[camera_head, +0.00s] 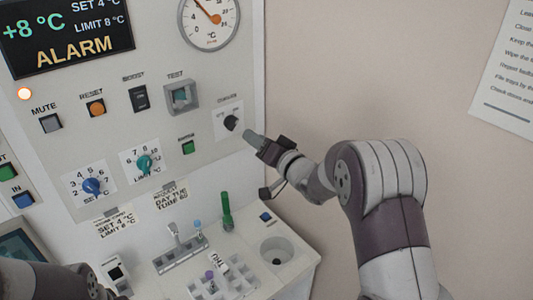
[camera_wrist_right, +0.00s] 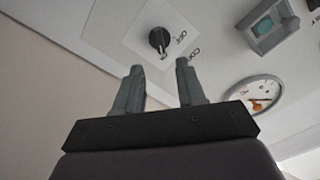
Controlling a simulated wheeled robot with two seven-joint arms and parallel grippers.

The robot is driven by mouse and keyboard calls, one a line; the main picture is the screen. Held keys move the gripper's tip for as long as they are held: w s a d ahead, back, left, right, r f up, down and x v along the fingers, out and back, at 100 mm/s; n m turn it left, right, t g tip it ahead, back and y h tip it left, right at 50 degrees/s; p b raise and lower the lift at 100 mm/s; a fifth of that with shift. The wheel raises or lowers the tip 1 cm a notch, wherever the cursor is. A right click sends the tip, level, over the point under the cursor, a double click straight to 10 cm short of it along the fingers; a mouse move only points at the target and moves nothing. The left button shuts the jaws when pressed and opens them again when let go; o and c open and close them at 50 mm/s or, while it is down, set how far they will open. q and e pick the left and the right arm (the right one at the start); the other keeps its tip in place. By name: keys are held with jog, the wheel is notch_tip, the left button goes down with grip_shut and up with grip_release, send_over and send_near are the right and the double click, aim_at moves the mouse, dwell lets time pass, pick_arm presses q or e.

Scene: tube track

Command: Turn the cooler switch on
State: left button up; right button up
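The cooler switch (camera_head: 231,122) is a black rotary knob on a white plate at the right edge of the upright panel. My right gripper (camera_head: 250,136) is just right of and below the knob. In the wrist view its two grey fingers (camera_wrist_right: 160,68) are apart with nothing between them, short of the knob. My left arm shows at the lower left, but its fingers are not visible.
The display (camera_head: 66,36) reads ALARM and +8 °C. A test switch (camera_head: 180,96), a green button (camera_head: 188,147) and a teal dial (camera_head: 145,163) are left of the knob. Below, a green-capped tube (camera_head: 226,212) stands on the bench beside a tube rack (camera_head: 222,279).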

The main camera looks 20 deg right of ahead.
jog(key=v, duration=0.4)
jog(key=shift+s+d+b, duration=0.1)
jog(key=shift+s+b, duration=0.2)
jog(key=shift+b, duration=0.1)
jog(key=s+d+f+n+g+h, duration=0.1)
jog(key=s+d+f+g+h, duration=0.3)
jog(key=f, duration=0.4)
jog(key=s+d+f+n+g+h, duration=0.1)
jog(key=s+d+f+g+h, duration=0.1)
jog(key=s+f+g+h, duration=0.35)
jog(key=s+a+f+n+g+y, duration=0.1)
jog(key=s+a+g, duration=0.1)
jog(key=s, duration=0.6)
jog(key=s+a+f+n+g+y, duration=0.1)
jog(key=s+a+f+g, duration=0.1)
jog(key=s+a, duration=0.3)
jog(key=s+g, duration=0.1)
jog(key=s, duration=0.3)
jog(key=shift+f+g+y, duration=0.25)
jog(key=shift+g+y, duration=0.1)
jog(key=shift+s, duration=0.15)
